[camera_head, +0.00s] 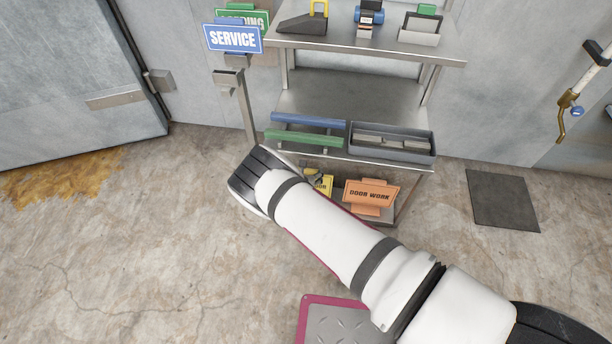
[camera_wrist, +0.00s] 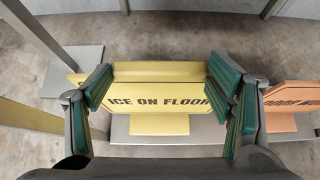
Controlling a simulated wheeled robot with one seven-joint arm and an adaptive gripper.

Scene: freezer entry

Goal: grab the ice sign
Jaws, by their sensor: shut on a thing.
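The yellow ice sign (camera_wrist: 155,98), lettered "ICE ON FLOOR", stands on its yellow foot in the middle of the wrist view. My gripper (camera_wrist: 163,96) has its green-padded fingers at the sign's left and right sides and is shut on it. The sign appears upright on the metal lower shelf (camera_wrist: 120,150). In the head view my arm covers most of the gripper (camera_head: 312,177), and only a piece of the yellow sign (camera_head: 324,184) shows beside it.
An orange "DOOR WORK" sign (camera_head: 370,195) stands close on the right. Above are a grey tray (camera_head: 392,155) and blue and green bars (camera_head: 304,138) on the middle shelf. A blue SERVICE sign (camera_head: 233,38) is at upper left. A dark floor mat (camera_head: 502,200) lies right.

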